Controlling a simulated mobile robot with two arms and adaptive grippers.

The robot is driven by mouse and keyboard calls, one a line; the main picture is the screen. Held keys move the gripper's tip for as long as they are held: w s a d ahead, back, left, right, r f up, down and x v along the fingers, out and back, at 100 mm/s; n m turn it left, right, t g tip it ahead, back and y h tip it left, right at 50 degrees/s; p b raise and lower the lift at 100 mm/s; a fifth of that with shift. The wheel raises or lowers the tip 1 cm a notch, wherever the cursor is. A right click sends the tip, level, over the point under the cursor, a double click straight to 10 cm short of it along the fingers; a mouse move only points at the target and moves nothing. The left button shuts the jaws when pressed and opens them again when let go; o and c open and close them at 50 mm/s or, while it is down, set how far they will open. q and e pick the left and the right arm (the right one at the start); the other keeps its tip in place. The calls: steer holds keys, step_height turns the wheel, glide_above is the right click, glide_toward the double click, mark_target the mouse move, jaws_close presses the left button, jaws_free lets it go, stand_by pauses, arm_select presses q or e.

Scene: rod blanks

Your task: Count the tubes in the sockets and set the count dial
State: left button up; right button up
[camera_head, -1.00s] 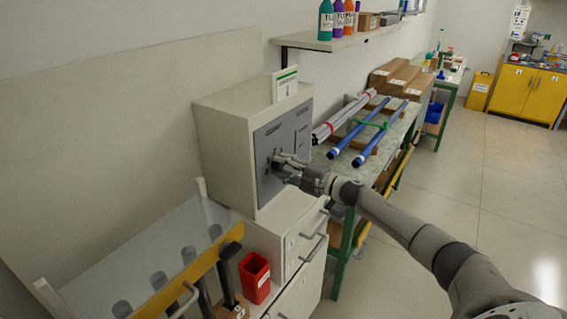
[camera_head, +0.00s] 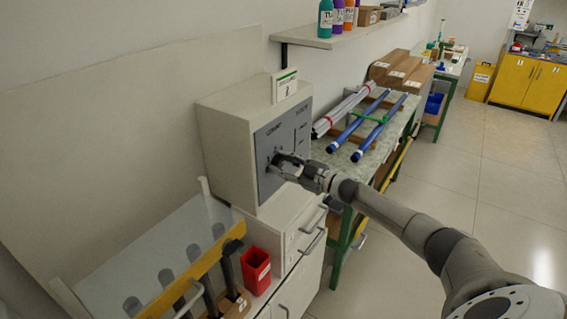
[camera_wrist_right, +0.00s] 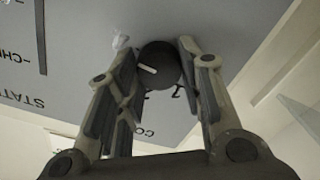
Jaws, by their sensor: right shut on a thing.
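The count dial (camera_wrist_right: 160,66) is a dark round knob with a white pointer line, on the grey panel (camera_head: 262,140) of a white cabinet. My right gripper (camera_head: 278,163) is at the panel; in the right wrist view (camera_wrist_right: 158,68) its two fingers are shut on the dial, one on each side. Printed numbers around the dial are mostly hidden by the fingers. A rack at the lower left has a yellow bar (camera_head: 205,268), round openings in a pale sloped plate (camera_head: 150,245) and dark tubes (camera_head: 228,272) below the bar. My left gripper is not in view.
A red bin (camera_head: 255,270) stands on the white drawer unit (camera_head: 300,250) below the cabinet. Blue rods (camera_head: 375,130) and pale rods lie on a green-legged bench at the right. A shelf (camera_head: 335,38) with bottles hangs above. The floor at the right is clear.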

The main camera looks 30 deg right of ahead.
steer(key=shift+m, duration=0.5)
steer(key=o, duration=1)
steer(key=shift+d, duration=0.1)
steer(key=shift+o, duration=0.2)
steer(key=shift+s+f, duration=0.1)
steer(key=shift+s, duration=0.15)
steer(key=v, duration=1.1)
steer(key=shift+s, duration=0.25)
steer(key=shift+d, duration=0.15)
